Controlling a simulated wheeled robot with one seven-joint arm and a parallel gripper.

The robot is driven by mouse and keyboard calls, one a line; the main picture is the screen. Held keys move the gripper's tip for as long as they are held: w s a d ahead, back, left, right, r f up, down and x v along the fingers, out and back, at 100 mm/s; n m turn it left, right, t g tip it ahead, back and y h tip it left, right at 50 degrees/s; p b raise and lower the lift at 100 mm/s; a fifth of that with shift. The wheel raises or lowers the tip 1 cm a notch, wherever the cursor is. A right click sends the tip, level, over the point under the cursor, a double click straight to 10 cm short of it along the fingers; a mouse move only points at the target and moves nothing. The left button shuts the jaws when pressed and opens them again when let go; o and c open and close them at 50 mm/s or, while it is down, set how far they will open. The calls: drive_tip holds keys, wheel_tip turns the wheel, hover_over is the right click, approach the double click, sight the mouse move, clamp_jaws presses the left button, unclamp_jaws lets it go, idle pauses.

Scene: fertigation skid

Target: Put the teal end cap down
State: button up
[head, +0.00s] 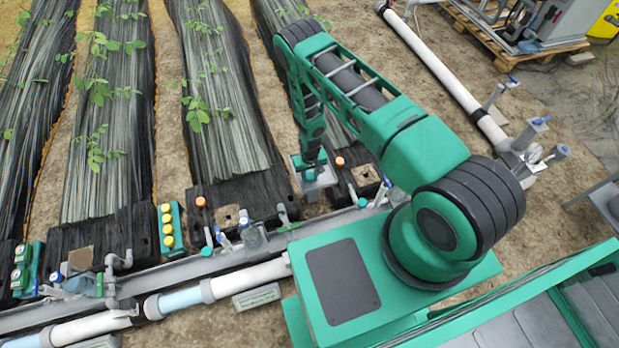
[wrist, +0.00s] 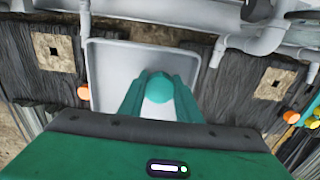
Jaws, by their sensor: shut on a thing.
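The teal end cap (wrist: 159,88) is a round teal piece in the wrist view, between the two teal fingers of my gripper (wrist: 160,80), which is shut on it. Behind the cap lies a light grey square tray (wrist: 107,60) with a raised rim; its floor looks empty around the fingers. In the head view my gripper (head: 309,172) points down over the same tray (head: 326,181). The cap is mostly hidden there. I cannot tell whether the cap touches the tray floor or hangs just above it.
An orange cap (wrist: 84,92) sits close beside the tray's left rim in the wrist view. Grey pipes (wrist: 260,35) run along the tray's far side. In the head view, yellow caps (head: 166,226) stand in a teal rack to the left, and black-covered beds (head: 225,110) lie behind.

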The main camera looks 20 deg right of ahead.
drive_tip(key=shift+s+a+f, duration=0.15)
drive_tip(key=shift+s+f, duration=0.05)
drive_tip(key=shift+f, duration=0.25)
drive_tip(key=shift+r, duration=0.1)
drive_tip(key=o, duration=1)
drive_tip(key=shift+w+r, duration=0.1)
drive_tip(key=shift+r, duration=0.05)
